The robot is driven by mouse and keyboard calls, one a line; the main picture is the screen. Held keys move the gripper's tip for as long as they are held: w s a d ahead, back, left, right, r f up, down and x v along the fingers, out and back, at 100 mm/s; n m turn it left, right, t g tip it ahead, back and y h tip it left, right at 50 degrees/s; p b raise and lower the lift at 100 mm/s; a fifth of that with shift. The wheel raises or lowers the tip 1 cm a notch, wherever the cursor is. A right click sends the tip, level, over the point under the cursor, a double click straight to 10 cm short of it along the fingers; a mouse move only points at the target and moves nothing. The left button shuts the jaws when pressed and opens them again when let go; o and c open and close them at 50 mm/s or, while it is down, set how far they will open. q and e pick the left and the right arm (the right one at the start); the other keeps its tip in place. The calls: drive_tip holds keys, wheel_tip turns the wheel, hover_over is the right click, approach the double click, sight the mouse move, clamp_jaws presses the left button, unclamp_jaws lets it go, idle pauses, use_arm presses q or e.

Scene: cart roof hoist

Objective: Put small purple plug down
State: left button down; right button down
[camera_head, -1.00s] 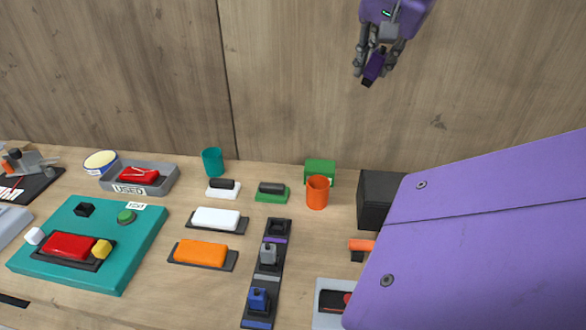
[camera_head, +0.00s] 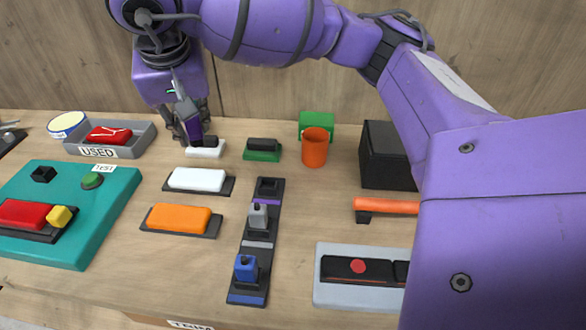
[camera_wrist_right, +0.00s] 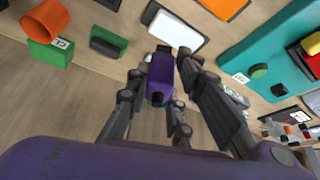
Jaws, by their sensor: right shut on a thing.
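My right gripper (camera_head: 189,128) is shut on the small purple plug (camera_head: 194,128), held tilted near the back of the table, by the white block with a dark top (camera_head: 205,150). In the right wrist view the plug (camera_wrist_right: 160,80) sits between the fingers of my right gripper (camera_wrist_right: 158,72), its dark end pointing away. A dark rack (camera_head: 262,222) lies to the right of the gripper in the head view. Its rear socket (camera_head: 268,187), beside a purple band, is empty. A grey plug (camera_head: 258,216) and a blue plug (camera_head: 246,268) stand in it. My left gripper is out of view.
A grey USED tray (camera_head: 140,140) stands left of the gripper, a teal test board (camera_head: 120,200) in front of it. White (camera_head: 197,179) and orange (camera_head: 178,218) blocks lie left of the rack. An orange cup (camera_head: 315,148) and black box (camera_head: 388,155) stand right.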

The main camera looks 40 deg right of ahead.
drive_tip(key=shift+w+a+f, duration=0.1)
drive_tip(key=shift+a, duration=0.55)
drive_tip(key=shift+d+f, duration=0.1)
drive_tip(key=shift+f, duration=0.05)
drive_tip(key=s+d+f+p, duration=0.1)
drive_tip(key=s+d+f, duration=0.1)
drive_tip(key=d+f, duration=0.2)
drive_tip(key=s+d+f, duration=0.2)
drive_tip(key=d+f, duration=0.2)
drive_tip(key=s+d+f+p, duration=0.1)
drive_tip(key=s+d+f, duration=0.1)
drive_tip(key=d+f, duration=0.1)
drive_tip(key=shift+s+d+f+p, duration=0.15)
drive_tip(key=shift+s+d+f, duration=0.05)
drive_tip(key=shift+f, duration=0.25)
drive_tip(key=shift+s+d+f+p, duration=0.15)
drive_tip(key=shift+d+f, duration=0.05)
drive_tip(key=shift+f, duration=0.5)
drive_tip(key=c, duration=1.5)
unclamp_jaws()
drive_tip(key=shift+c, duration=0.2)
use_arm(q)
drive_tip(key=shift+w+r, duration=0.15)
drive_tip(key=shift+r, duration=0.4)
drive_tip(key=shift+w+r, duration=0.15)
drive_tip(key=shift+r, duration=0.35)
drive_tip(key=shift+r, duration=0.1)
use_arm(e)
drive_tip(key=shift+r, duration=0.1)
